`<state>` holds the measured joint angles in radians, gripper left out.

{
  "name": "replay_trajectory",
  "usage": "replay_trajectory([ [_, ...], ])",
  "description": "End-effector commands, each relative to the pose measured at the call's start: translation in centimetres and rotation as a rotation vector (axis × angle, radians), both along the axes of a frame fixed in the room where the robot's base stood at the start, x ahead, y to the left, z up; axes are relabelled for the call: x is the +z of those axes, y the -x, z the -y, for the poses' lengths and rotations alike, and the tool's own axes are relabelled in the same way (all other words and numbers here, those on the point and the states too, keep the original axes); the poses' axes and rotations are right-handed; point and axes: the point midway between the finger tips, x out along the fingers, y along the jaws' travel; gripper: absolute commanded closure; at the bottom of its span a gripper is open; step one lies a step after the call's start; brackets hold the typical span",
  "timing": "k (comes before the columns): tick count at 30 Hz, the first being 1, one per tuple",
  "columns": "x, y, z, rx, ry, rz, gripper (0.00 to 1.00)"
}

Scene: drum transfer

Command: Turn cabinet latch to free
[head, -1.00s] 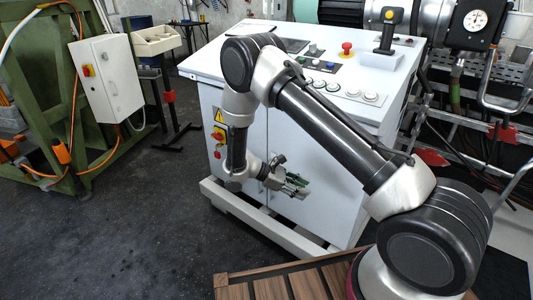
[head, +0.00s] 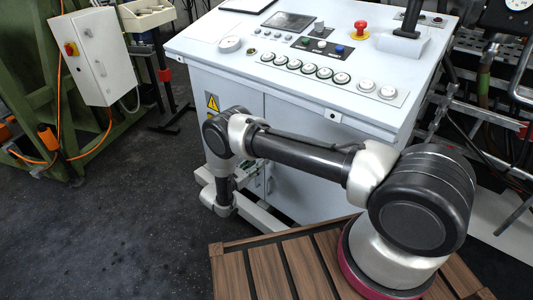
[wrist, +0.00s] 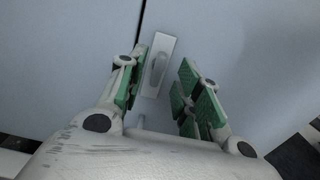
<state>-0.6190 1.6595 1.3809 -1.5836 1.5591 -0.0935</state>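The cabinet latch (wrist: 158,68) is a pale grey plate with a raised, rounded handle, seen in the wrist view on the blue-grey cabinet front, beside the dark door seam. The handle lies nearly along the plate, tilted slightly. My gripper (wrist: 165,62) is open, its green-padded fingers on either side of the latch. The left finger is close to the plate's left edge; the right one stands farther off. I cannot tell whether either touches it.
The white control cabinet (head: 290,115) has buttons and a red emergency stop (head: 361,28) on top. A white base rail (head: 262,218) runs along its foot. A slatted wooden platform (head: 270,275) is in front. Dark floor (head: 100,240) is clear at left.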

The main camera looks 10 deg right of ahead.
Motion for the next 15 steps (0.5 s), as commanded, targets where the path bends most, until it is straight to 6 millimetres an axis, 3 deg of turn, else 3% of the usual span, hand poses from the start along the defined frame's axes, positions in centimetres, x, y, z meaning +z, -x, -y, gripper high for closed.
replay_trajectory([
  [15, 0.3, -4.1, 5.9, -0.006, 0.013, 0.001, 0.66],
])
